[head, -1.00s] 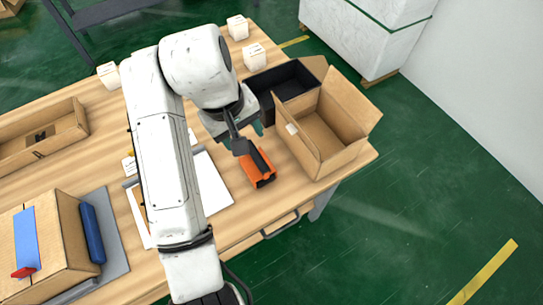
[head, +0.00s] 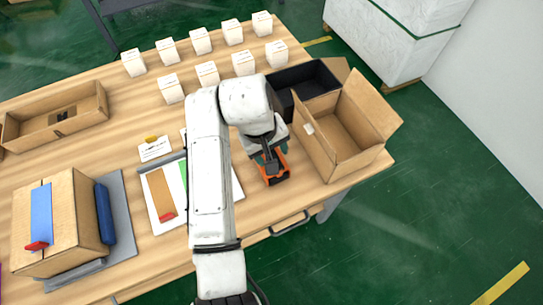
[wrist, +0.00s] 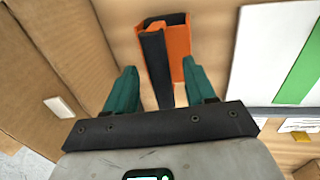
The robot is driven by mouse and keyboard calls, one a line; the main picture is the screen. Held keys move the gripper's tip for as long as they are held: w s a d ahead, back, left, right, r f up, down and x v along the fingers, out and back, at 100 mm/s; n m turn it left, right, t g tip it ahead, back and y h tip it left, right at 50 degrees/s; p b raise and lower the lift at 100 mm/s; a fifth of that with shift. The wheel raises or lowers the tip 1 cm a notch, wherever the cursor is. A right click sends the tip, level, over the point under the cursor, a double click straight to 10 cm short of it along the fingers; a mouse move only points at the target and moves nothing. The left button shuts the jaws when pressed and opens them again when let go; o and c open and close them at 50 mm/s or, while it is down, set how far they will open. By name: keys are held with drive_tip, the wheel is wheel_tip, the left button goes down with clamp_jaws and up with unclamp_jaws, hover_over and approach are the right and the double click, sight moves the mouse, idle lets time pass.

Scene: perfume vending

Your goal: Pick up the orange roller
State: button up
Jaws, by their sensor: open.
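The orange roller (head: 274,174), an orange and black device, lies on the wooden table near its front edge, left of the open cardboard box. In the wrist view the orange roller (wrist: 176,40) shows beyond the fingers, its black strip running toward me. My gripper (head: 268,153) is over the roller's far end in the head view and hides part of it. In the wrist view my gripper (wrist: 163,85) is open, with green fingers on either side of the roller's near end. I cannot tell whether the fingers touch it.
The open cardboard box (head: 318,150) stands close on the right, with a black bin (head: 318,82) behind it. A white board (head: 155,208) with coloured strips lies left. Several white boxes (head: 207,73) stand at the back. A closed carton (head: 62,222) is at far left.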

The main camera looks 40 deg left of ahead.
drive_tip(key=shift+c, duration=0.2)
clamp_jaws()
drive_tip(key=shift+r, duration=0.1)
